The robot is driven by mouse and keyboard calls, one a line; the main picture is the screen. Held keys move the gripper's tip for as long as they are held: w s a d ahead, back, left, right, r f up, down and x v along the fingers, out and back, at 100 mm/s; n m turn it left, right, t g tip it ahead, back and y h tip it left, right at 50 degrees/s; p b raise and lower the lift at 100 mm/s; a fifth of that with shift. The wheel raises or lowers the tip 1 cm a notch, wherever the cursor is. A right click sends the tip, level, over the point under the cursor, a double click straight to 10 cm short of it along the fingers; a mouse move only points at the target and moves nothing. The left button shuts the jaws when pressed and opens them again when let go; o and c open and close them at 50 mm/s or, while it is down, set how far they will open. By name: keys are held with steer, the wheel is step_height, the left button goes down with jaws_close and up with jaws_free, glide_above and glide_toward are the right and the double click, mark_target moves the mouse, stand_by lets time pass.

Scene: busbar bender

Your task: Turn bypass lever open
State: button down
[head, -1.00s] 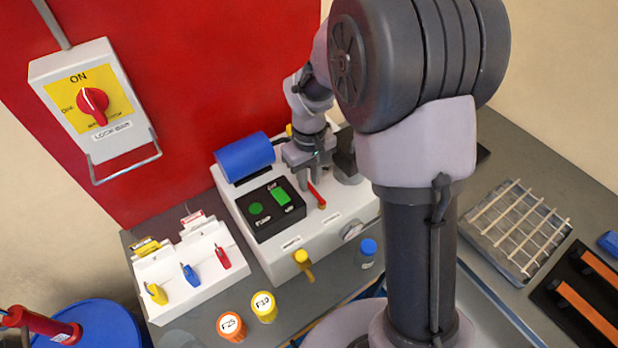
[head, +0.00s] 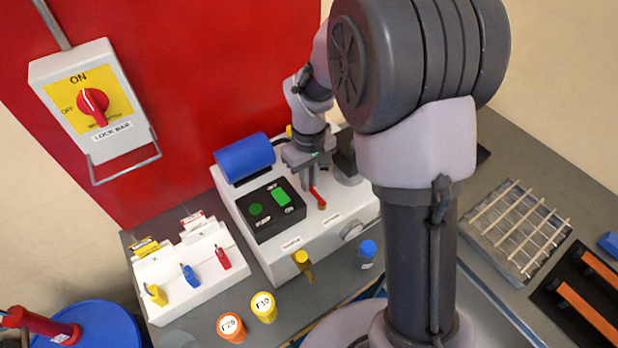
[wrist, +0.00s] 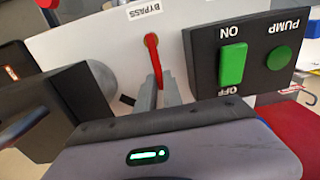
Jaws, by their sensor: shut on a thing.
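The red bypass lever (head: 318,198) is on the top of the white machine unit (head: 335,232), beside the black pump control box. In the wrist view the lever (wrist: 153,62) runs from its pivot near the BYPASS label (wrist: 144,10) down toward my fingertips. My gripper (wrist: 158,94) is shut on the lever's near end, which is partly hidden between the fingers. In the head view my gripper (head: 311,178) reaches down onto the unit just behind the lever's visible part.
The black pump box (head: 272,209) with green switch and button stands close to the left. A blue cylinder (head: 244,158) is behind it. A grey round part (head: 349,173) is close on the right. A yellow-handled valve (head: 302,258) is at the unit's front.

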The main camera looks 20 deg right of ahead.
steer(key=shift+d, duration=0.1)
stand_by(0.7)
steer(key=d+m, duration=0.1)
steer(key=m, duration=0.2)
steer(key=shift+w+d, duration=0.1)
steer(key=shift+d, duration=0.1)
steer(key=shift+d+m, duration=0.3)
steer(key=shift+m, duration=0.4)
steer(key=shift+d+m, duration=0.3)
steer(key=shift+m, duration=0.4)
steer(key=c, duration=1.5)
jaws_free()
